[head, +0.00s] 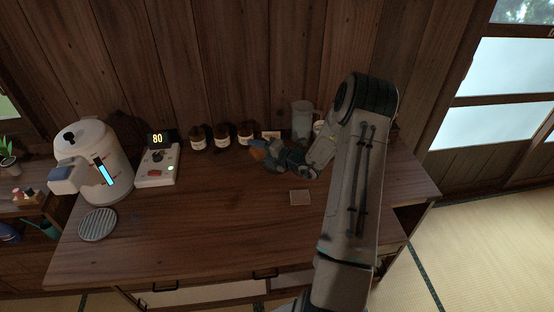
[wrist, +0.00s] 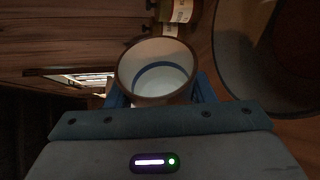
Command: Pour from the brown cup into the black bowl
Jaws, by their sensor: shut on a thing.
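My gripper (head: 262,153) is over the middle of the wooden counter, shut on the brown cup (head: 257,149). In the wrist view the cup (wrist: 157,72) sits between the blue fingers, its round brown rim and pale inside with a blue ring facing the camera. I cannot tell how much is in it. A large, dark, round vessel with a grey rim (wrist: 232,62), which looks like the black bowl, fills the right of the wrist view, beside the cup and partly cut off. In the head view I cannot make the bowl out; my gripper and wrist cover that area.
A white kettle (head: 95,160) and a control box (head: 157,168) reading 80 stand at the left. Brown jars (head: 221,137) line the back wall, with a grey pitcher (head: 302,118) right of them. A small square coaster (head: 300,197) lies in front; the front middle is mostly clear.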

